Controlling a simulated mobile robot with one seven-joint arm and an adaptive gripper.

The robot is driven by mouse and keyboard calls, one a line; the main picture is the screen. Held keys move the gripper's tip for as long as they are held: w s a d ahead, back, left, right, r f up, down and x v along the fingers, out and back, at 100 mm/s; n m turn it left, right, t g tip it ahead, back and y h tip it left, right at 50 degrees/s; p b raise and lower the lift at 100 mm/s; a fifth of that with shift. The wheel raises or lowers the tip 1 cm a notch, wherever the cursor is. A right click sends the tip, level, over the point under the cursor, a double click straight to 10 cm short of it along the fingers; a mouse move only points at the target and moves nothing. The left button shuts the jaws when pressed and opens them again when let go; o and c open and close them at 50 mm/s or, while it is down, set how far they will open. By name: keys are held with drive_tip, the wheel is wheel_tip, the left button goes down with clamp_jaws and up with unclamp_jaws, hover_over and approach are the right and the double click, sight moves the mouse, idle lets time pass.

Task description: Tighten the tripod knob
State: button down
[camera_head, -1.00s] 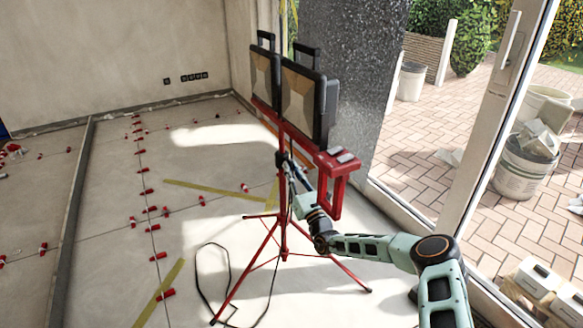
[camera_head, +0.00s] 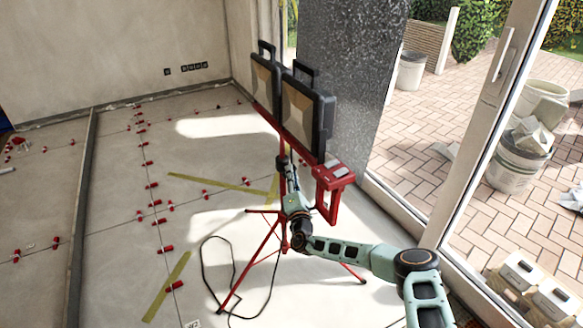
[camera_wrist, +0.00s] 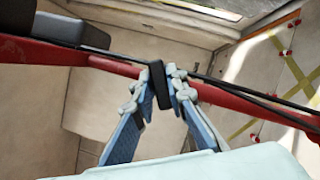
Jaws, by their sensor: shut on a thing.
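The red tripod (camera_head: 264,240) stands on the tiled floor with its legs spread and carries two work lights (camera_head: 304,108) on a red crossbar. My gripper (camera_head: 288,172) reaches to the tripod's central column, just below the crossbar. In the wrist view, my gripper (camera_wrist: 164,88) has its two blue fingers closed on a small dark upright piece, the tripod knob (camera_wrist: 157,84), beside a red tube (camera_wrist: 228,98).
A black cable (camera_head: 208,265) loops on the floor left of the tripod legs. Red levelling clips (camera_head: 152,185) dot the tile joints. A window frame (camera_head: 470,150) stands close on the right. The floor on the left is mostly open.

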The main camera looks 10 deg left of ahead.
drive_tip(key=shift+m+g+h+p, duration=0.25)
drive_tip(key=shift+m+g+p, duration=0.25)
drive_tip(key=shift+m+p, duration=0.9)
drive_tip(key=shift+m+g+h+p, duration=0.25)
drive_tip(key=shift+m+g+p, duration=0.25)
drive_tip(key=shift+m+p, duration=0.9)
drive_tip(key=shift+f+m, duration=0.1)
drive_tip(key=shift+m, duration=0.2)
drive_tip(key=c, duration=1.9)
unclamp_jaws()
drive_tip(key=shift+c, duration=0.2)
drive_tip(key=shift+s, duration=0.1)
drive_tip(key=v, duration=1.2)
